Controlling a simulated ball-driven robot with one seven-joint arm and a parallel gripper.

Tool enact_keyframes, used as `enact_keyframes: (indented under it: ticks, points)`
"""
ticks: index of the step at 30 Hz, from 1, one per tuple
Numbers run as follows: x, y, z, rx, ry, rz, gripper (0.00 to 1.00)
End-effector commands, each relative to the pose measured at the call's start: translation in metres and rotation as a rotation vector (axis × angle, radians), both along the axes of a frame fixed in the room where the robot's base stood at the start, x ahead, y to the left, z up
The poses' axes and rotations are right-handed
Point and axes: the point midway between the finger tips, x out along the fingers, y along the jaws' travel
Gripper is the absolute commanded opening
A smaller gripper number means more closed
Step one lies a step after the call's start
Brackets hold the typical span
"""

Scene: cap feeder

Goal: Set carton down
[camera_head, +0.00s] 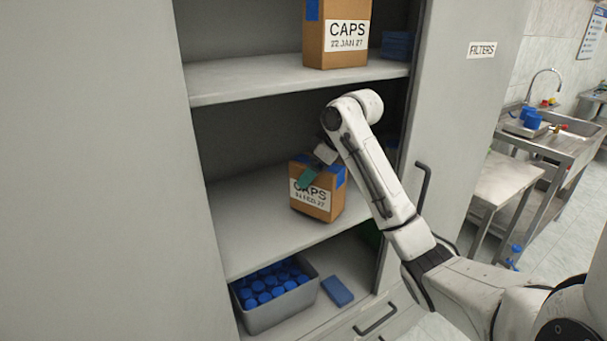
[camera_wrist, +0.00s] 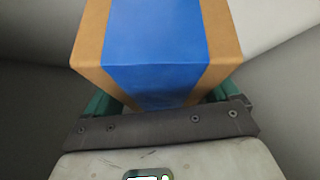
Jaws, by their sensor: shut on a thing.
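A brown carton (camera_head: 322,203) with a white label reading CAPS and blue tape is at the middle shelf (camera_head: 255,215) of the cabinet, near its front edge. I cannot tell for sure whether its base touches the shelf. My gripper (camera_head: 310,174) is at the carton's top, with a green finger against its labelled side. In the wrist view, the carton (camera_wrist: 90,42) with its wide blue tape sits between the green fingers of my gripper (camera_wrist: 155,103), which is shut on it. The finger tips are hidden by the carton and the gripper body.
Another CAPS carton (camera_head: 312,32) and blue items (camera_head: 397,44) stand on the upper shelf (camera_head: 240,80). Below are a grey bin (camera_head: 280,313) of blue caps and a blue block (camera_head: 337,291). The middle shelf is bare left of the carton. A door handle (camera_head: 423,185) is close to my arm.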

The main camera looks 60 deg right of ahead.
Motion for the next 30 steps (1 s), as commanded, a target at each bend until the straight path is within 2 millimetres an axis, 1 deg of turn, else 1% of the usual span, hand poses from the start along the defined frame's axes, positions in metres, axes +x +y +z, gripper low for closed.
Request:
enact_keyframes:
  ticks: [6, 7, 10, 23, 24, 27, 30]
  points:
    - [0.037, -0.007, -0.001, -0.004, 0.0, 0.002, 0.37]
    - [0.035, -0.007, -0.009, -0.001, -0.001, 0.0, 0.37]
    - [0.034, -0.007, -0.015, -0.001, -0.001, 0.0, 0.37]
    - [0.034, -0.006, -0.016, 0.0, -0.002, 0.0, 0.37]
    - [0.034, -0.006, -0.017, 0.001, -0.001, 0.001, 0.9]
    - [0.034, -0.006, -0.017, 0.0, 0.0, 0.001, 1.0]
    - [0.034, -0.006, -0.017, 0.0, 0.0, 0.001, 1.0]
